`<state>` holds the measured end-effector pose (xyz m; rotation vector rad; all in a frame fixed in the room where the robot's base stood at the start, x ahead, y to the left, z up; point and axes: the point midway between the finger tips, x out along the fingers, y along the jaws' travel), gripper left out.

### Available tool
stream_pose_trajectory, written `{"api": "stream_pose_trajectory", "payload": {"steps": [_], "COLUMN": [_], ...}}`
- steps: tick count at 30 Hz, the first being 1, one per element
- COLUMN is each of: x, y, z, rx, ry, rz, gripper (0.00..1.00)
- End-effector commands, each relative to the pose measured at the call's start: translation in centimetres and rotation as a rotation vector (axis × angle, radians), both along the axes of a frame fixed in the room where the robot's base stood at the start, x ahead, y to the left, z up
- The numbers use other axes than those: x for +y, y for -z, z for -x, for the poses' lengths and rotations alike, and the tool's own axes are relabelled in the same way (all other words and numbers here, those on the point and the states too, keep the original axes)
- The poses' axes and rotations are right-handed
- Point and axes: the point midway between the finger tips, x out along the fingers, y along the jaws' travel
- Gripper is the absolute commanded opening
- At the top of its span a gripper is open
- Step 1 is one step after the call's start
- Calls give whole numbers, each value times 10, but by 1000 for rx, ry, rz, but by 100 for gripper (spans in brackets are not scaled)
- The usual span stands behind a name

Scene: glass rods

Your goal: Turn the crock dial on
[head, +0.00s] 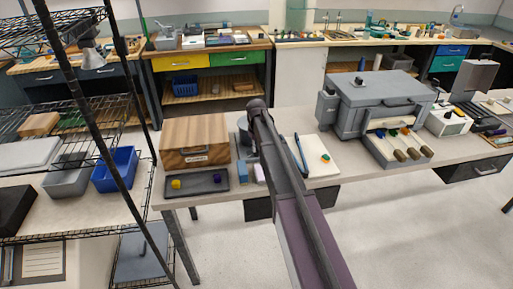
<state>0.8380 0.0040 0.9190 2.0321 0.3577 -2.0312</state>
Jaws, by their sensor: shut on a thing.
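A grey round crock (243,122) stands on the near bench, just right of the wooden box and partly behind my arm. My gripper (251,145), small and dark at the far end of my arm, is at the crock's front right side. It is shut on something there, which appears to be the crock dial. The dial itself is hidden by my gripper and arm, so its setting cannot be read.
A white board (316,156) and a large grey kiln-like box (375,98) are right. A wire rack (72,135) stands at the left edge.

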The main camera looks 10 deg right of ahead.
Motion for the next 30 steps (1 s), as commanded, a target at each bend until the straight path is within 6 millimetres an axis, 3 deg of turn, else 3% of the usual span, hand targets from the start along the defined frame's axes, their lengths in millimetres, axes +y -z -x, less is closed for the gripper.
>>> {"api": "stream_pose_trajectory", "payload": {"steps": [15, 28, 29, 30], "x": [0, 0, 0, 0], "y": [0, 0, 0, 0], "z": [1, 1, 1, 1], "rx": [1, 1, 1, 1], "ry": [319, 365, 365, 365], "rz": [-1, -1, -1, -1], "gripper": [0, 0, 23, 35]}}
